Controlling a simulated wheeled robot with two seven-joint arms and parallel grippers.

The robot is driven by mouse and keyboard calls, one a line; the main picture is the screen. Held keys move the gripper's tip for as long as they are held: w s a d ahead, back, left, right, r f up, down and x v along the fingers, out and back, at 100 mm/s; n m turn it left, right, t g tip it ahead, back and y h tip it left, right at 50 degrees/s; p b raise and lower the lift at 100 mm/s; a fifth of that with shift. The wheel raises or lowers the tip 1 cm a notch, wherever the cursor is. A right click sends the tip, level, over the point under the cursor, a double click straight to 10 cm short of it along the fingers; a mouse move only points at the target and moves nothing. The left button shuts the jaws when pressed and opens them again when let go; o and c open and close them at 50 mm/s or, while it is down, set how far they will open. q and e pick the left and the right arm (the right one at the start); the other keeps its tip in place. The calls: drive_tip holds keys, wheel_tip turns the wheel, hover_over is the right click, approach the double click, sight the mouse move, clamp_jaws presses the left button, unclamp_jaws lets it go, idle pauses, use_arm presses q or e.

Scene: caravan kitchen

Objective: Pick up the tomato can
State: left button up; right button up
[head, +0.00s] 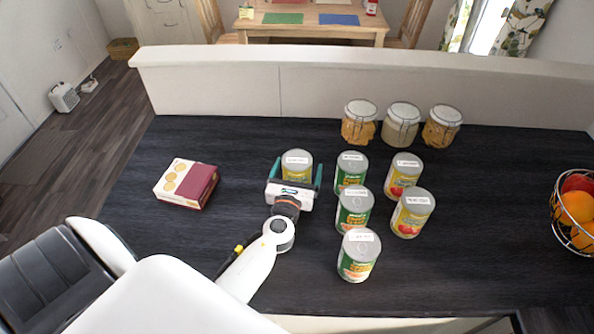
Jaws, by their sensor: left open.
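Several cans with white-labelled lids stand upright on the dark countertop. Two with red pictures on yellow labels, which look like tomato cans, stand on the right: a rear one (402,180) and a nearer one (411,218). Green-and-yellow cans stand left of them: a rear one (350,174), a middle one (353,213) and a front one (357,262). My left gripper (297,172) is open, its teal fingers either side of another can (298,162). That can's label is mostly hidden by the gripper, so I cannot tell its contents. My right gripper is out of view.
Three clip-top jars (401,126) stand at the back of the countertop (480,220), before a pale ledge (350,85). A red-and-cream box (186,184) lies to the left. A wire fruit basket (556,215) is at the right edge. The counter between cans and basket is clear.

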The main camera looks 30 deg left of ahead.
use_arm(q)
drive_tip(key=shift+w+a, duration=0.3)
drive_tip(key=shift+w, duration=0.3)
drive_tip(key=c, duration=1.4)
